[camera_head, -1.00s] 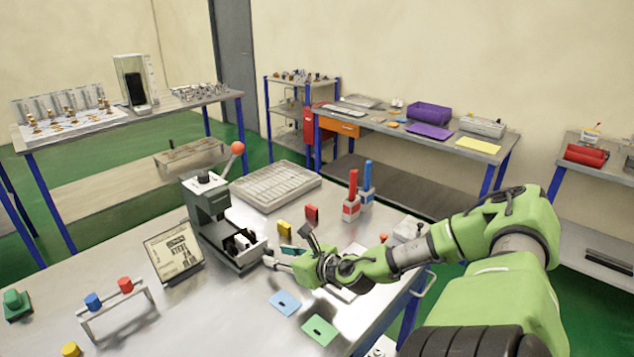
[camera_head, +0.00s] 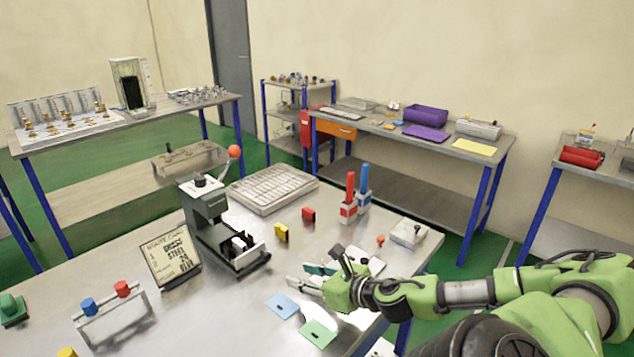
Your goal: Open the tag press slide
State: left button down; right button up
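The tag press (camera_head: 213,215) stands on the metal table, a dark grey-green body with a lever ending in an orange-red ball (camera_head: 234,151). Its slide (camera_head: 245,249) projects from the base toward the front right; how far it is open I cannot tell. My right gripper (camera_head: 305,278) is right of the slide, apart from it, low over the table. Its fingers look spread, with a teal piece showing behind them; I see nothing clearly held. My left gripper is not in view.
A sign (camera_head: 170,259) stands left of the press, and a gridded tray (camera_head: 272,188) lies behind it. Blue (camera_head: 282,305) and green (camera_head: 318,333) tags lie in front of my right gripper.

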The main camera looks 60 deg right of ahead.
jog(key=shift+s+a, duration=0.15)
jog(key=shift+s, duration=0.85)
jog(key=shift+s+a, duration=0.1)
jog(key=shift+s, duration=0.9)
